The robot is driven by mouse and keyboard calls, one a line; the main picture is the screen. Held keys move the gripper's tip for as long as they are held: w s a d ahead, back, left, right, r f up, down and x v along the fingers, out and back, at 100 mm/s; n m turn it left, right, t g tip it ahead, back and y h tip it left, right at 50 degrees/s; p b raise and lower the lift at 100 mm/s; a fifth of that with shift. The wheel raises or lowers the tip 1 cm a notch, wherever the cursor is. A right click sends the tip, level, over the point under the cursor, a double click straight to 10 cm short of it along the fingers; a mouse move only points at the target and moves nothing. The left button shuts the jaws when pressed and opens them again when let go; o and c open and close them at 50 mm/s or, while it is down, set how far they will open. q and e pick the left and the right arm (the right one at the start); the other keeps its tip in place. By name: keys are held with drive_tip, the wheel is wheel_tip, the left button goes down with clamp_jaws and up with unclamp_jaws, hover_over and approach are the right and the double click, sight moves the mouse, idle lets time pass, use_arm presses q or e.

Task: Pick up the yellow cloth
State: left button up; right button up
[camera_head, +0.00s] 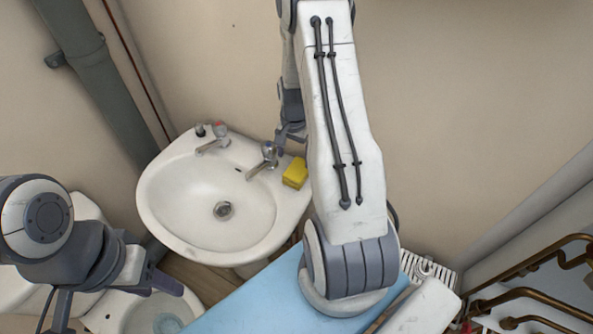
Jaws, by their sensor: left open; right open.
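The yellow cloth (295,173), a small folded block, lies on the right rim of the white sink (165,215). My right gripper (287,142) is open, just behind the cloth and beside the sink's right tap; it appears apart from the cloth. My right arm passes close along the cloth's right side and hides what lies behind it. My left gripper (115,305) is open at the lower left, in front of the sink and far from the cloth.
Two taps, a left tap (214,141) and a right tap (266,160), stand on the sink's back rim. A toilet bowl (135,312) is at the lower left. A blue surface (250,300) lies in front. Brass pipes (540,262) are at the lower right.

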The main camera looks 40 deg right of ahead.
sight(297, 168)
drive_tip(key=shift+s+d+f, duration=0.15)
drive_tip(key=shift+d+f, duration=0.1)
drive_tip(key=shift+f, duration=0.6)
drive_tip(key=shift+d+f+p, duration=0.1)
drive_tip(key=shift+f+p, duration=0.4)
drive_tip(key=shift+f, duration=0.1)
drive_tip(key=f+p, duration=0.1)
drive_tip(key=f, duration=0.2)
drive_tip(key=shift+d+f, duration=0.1)
drive_tip(key=shift+d, duration=0.1)
drive_tip(key=shift+f, duration=0.5)
drive_tip(key=c, duration=1.3)
drive_tip(key=shift+c, duration=0.2)
drive_tip(key=shift+r, duration=0.1)
